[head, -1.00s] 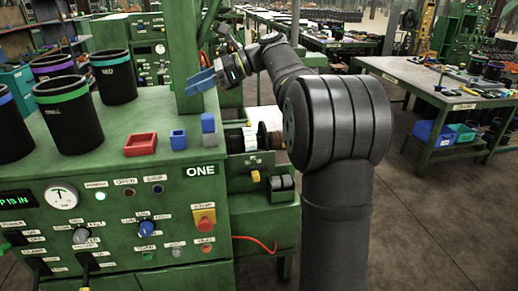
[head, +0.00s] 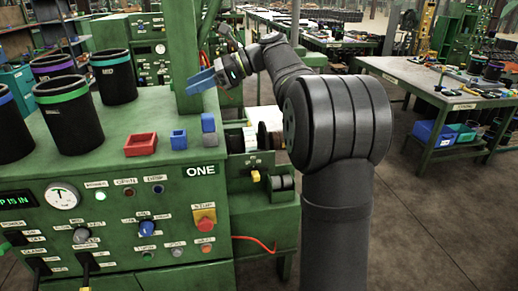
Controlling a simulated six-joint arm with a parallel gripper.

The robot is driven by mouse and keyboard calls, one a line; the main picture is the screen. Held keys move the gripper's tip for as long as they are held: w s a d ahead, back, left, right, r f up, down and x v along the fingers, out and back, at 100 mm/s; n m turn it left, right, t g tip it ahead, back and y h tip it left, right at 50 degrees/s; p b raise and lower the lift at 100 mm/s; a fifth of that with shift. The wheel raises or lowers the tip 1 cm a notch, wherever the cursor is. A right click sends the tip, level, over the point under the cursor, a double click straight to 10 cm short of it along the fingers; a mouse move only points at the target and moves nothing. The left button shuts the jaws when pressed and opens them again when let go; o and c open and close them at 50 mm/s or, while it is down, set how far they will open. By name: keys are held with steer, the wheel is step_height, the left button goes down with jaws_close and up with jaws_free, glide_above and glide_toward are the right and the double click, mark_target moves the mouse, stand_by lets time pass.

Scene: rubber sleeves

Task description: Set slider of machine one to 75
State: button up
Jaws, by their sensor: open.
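Machine one is the green machine with the label ONE (head: 201,170) on its front. Its panel carries a round gauge (head: 62,196), a blue knob (head: 147,229), a grey knob (head: 81,235), small levers at the lower left and a red button on a yellow plate (head: 204,218). I cannot tell which part is the slider; the small labels are blurred. My gripper (head: 202,80), with blue fingers, is above the back of the machine, beside the green post. It is open, with nothing visible in it, and well apart from the panel.
On the machine's top stand black cylinders with coloured bands (head: 66,112), a red tray (head: 140,144) and small blue boxes (head: 178,139). The green post (head: 183,60) rises close to my gripper. A table (head: 450,95) stands at the right. Floor between is clear.

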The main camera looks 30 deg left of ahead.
mark_target(255, 174)
steer(key=shift+c, duration=1.4)
steer(key=s+a+f+n+t, duration=0.1)
steer(key=n+t, duration=0.1)
steer(key=s+a+f+n+t+h, duration=0.1)
steer(key=f+n+t, duration=0.1)
steer(key=n, duration=0.1)
steer(key=s+a+f+n+t+h, duration=0.1)
steer(key=n, duration=0.1)
steer(key=shift+s+a+f+n+t, duration=0.3)
steer(key=shift+t, duration=0.1)
steer(key=w+f+n+t+h, duration=0.1)
steer(key=w+n+t, duration=0.1)
steer(key=w+n, duration=0.1)
steer(key=w+d+f+n+t+h, duration=0.1)
steer(key=w+n+t+h, duration=0.1)
steer(key=n, duration=0.3)
steer(key=w+d+f+n+t+h, duration=0.1)
steer(key=w+f+n+t, duration=0.1)
steer(key=w+n+t, duration=0.1)
steer(key=shift+w+d+n, duration=0.2)
steer(key=shift+w+n, duration=0.3)
steer(key=shift+w, duration=0.35)
steer(key=w+d+f+m+g+h, duration=0.2)
steer(key=w+d+f+g+h, duration=0.15)
steer(key=w+d+f, duration=0.45)
steer(key=shift+t, duration=0.25)
steer(key=f, duration=1.7)
steer(key=shift+d, duration=0.2)
steer(key=shift+c, duration=0.3)
